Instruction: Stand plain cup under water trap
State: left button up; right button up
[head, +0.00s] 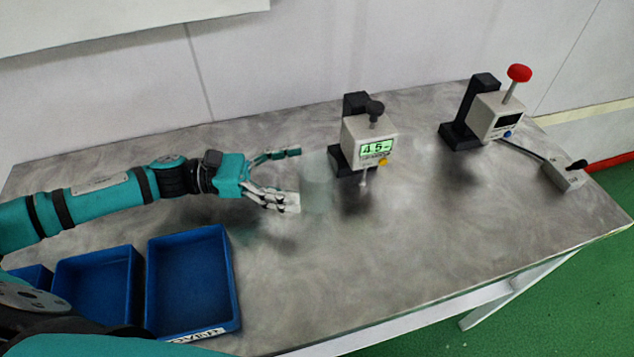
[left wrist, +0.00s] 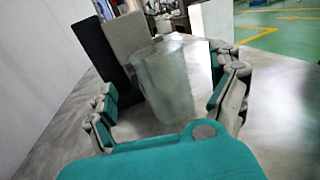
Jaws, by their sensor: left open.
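A clear, see-through cup (head: 317,184) stands upright on the metal table, just left of the middle dispenser (head: 368,140) and its thin nozzle. My left gripper (head: 296,178) is open, with its fingertips close to the cup's left side. In the left wrist view the cup (left wrist: 168,88) shows between the spread fingers of the left gripper (left wrist: 167,86); I cannot tell whether they touch it. The middle dispenser has a lit green display and a yellow button. Which part is the water trap, I cannot tell. My right gripper is not in view.
A second dispenser (head: 492,118) with a red knob and blue button stands at the back right, with a cable to a small switch box (head: 564,174). Blue trays (head: 233,290) sit at the front left. The table's front middle (head: 390,255) is clear.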

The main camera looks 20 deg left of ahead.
aim_at(317, 174)
pick_arm(q)
jog(key=p+x, duration=0.1)
jog(key=x, duration=0.4)
jog(key=shift+a, duration=0.1)
jog(key=c, duration=1.2)
jog(key=shift+c, duration=0.3)
